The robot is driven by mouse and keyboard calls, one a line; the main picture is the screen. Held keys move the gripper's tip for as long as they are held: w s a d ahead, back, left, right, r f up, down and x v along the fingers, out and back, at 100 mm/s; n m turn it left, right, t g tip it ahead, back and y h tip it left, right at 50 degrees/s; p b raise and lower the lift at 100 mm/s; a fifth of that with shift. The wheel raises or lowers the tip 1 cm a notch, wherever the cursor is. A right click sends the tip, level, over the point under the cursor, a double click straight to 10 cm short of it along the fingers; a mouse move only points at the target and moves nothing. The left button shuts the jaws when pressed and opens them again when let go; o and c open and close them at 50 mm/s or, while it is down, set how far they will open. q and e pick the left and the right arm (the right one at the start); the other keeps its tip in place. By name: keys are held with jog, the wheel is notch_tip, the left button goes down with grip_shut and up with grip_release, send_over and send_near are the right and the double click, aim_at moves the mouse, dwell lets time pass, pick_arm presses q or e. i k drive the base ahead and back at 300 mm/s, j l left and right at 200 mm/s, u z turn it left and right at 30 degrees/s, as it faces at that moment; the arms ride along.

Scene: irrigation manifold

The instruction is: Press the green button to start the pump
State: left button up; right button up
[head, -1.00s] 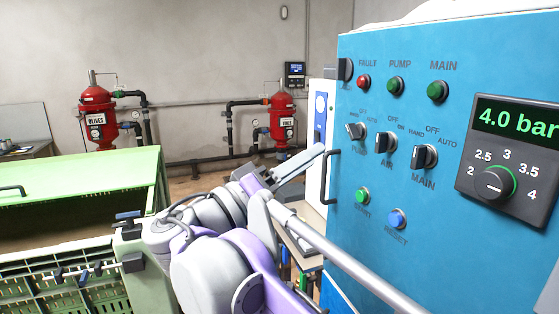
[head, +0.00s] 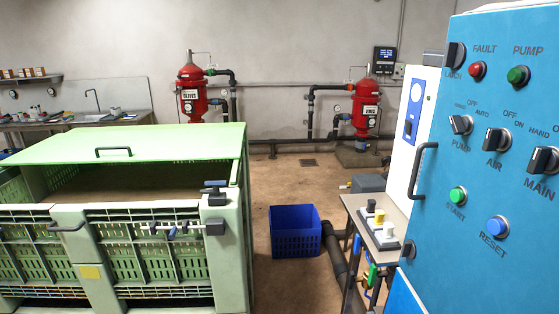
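The green button labelled START (head: 458,195) sits low on the blue control cabinet (head: 440,235) at the right of the head view. A blue RESET button (head: 497,227) is to its right and a little lower. A second green round fitting under the label PUMP (head: 518,75) is near the cabinet's top, beside a red one labelled FAULT (head: 477,70). Between these rows are black selector switches, including PUMP (head: 460,124), AIR (head: 496,139) and MAIN (head: 544,159). Neither of my grippers shows in the head view now.
A large green crate with a lid (head: 130,150) fills the left. A blue basket (head: 295,232) stands on the floor in the middle. A small bench (head: 383,212) stands left of the cabinet. Red filter tanks (head: 191,90) stand at the back. Floor between crate and basket is clear.

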aim_at(457, 194)
jog(key=k+z, duration=0.1)
jog(key=z, duration=0.35)
jog(key=k+z, duration=0.1)
jog(key=z, duration=0.35)
jog(key=k+l+z, duration=0.1)
jog(key=z, duration=0.35)
